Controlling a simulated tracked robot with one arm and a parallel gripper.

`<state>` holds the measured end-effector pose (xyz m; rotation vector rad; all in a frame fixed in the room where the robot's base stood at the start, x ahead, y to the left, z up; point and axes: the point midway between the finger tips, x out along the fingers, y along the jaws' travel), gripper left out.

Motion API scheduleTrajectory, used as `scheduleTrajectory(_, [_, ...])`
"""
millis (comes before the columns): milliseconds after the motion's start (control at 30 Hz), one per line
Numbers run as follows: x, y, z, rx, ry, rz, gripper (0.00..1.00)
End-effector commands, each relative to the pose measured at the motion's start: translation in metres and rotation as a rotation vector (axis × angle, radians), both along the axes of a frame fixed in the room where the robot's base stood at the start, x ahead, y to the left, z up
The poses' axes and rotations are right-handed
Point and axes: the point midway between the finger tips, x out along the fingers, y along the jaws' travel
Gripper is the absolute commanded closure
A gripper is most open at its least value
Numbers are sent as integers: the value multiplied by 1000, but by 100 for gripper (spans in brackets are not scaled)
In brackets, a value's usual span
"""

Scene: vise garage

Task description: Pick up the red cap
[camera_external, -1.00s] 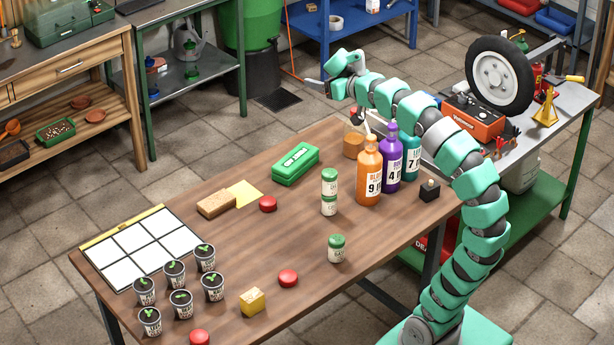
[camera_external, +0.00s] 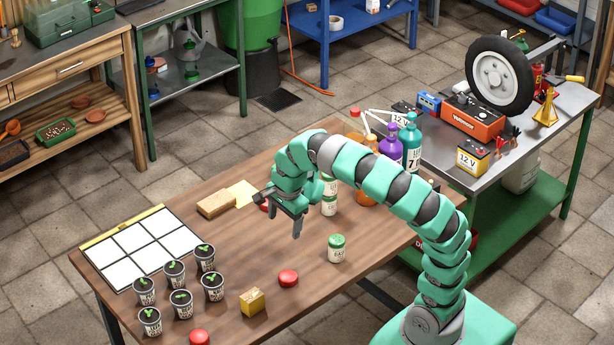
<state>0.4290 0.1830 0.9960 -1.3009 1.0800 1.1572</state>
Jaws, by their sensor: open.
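Several round red items show on the wooden table, and I cannot tell which one is meant. One red cap (camera_external: 288,278) lies right of the yellow block. Another red cap (camera_external: 199,337) lies at the front edge of the picture.
A yellow block (camera_external: 252,301) and a green-lidded jar (camera_external: 336,248) stand near that cap. Stacked jars (camera_external: 329,207) and bottles (camera_external: 411,146) stand behind my arm. Seedling cups (camera_external: 180,304) and a white grid board (camera_external: 142,247) are at left.

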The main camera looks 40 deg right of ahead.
Motion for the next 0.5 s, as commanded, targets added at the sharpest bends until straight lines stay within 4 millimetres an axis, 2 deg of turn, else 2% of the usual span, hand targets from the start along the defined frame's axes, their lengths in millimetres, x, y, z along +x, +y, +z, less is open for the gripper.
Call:
scheduleTrajectory(100, [-16, 10, -17, 0, 89, -114, 28])
scheduleTrajectory(200, [-22, 14, -25, -2, 123, -165, 28])
scheduleTrajectory(367, [-25, 15, -36, -2, 135, -180, 28])
scheduleTrajectory(500, [-25, 15, -57, -2, 135, -180, 28])
